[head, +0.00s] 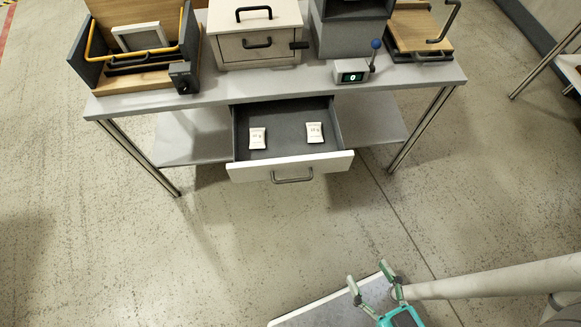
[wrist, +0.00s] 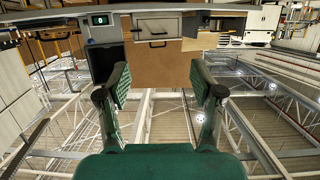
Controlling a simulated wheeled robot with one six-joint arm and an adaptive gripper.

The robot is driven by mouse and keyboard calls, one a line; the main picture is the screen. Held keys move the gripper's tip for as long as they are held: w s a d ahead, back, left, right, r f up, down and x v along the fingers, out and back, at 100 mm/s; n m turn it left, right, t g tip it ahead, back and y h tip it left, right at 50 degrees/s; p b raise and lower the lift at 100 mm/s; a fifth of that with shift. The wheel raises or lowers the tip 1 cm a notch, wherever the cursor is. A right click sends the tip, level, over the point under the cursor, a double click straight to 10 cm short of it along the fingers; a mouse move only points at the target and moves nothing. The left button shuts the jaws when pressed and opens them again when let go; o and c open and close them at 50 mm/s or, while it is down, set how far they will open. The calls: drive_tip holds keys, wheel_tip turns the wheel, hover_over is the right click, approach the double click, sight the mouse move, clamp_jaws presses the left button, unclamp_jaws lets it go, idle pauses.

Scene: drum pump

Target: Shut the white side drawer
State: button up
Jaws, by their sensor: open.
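The white drawer (head: 291,167) under the workbench stands pulled out toward the front in the head view. Its white front carries a dark bar handle (head: 292,176), and its grey inside is exposed. Two small white packets, one at left (head: 257,138) and one at right (head: 314,132), lie in it. My gripper (head: 367,273) is open and empty, in front of the drawer and to its lower right, well apart from it. In the wrist view my gripper (wrist: 158,84) shows its two green fingers spread with nothing between them.
The workbench (head: 215,97) carries a wooden tray unit (head: 130,80), a cream cabinet (head: 255,45), a display with a blue-knobbed lever (head: 353,76) and a wooden-topped unit (head: 420,32). Metal legs flank the drawer. The floor (head: 230,240) before it is clear.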

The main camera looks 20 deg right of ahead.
drive_tip(key=c, duration=0.8)
drive_tip(key=w+a+f+n+g, duration=0.1)
drive_tip(key=f+n, duration=0.3)
drive_tip(key=f, duration=0.2)
drive_tip(key=w+a+f+n+g+y, duration=0.1)
drive_tip(key=w+f+n, duration=0.1)
drive_tip(key=f+n, duration=0.2)
drive_tip(key=w+f+n+g+y, duration=0.1)
drive_tip(key=f+n, duration=0.3)
drive_tip(key=f, duration=0.3)
drive_tip(key=shift+w+a+f+g, duration=0.3)
drive_tip(key=shift+w+a+f, duration=0.05)
drive_tip(key=shift+w+a, duration=0.05)
clamp_jaws()
drive_tip(key=n+t+h, duration=0.6)
drive_tip(key=n+h, duration=0.1)
drive_tip(key=n, duration=1.4)
approach(234, 175)
drive_tip(key=x, duration=0.7)
drive_tip(key=shift+w+f, duration=0.1)
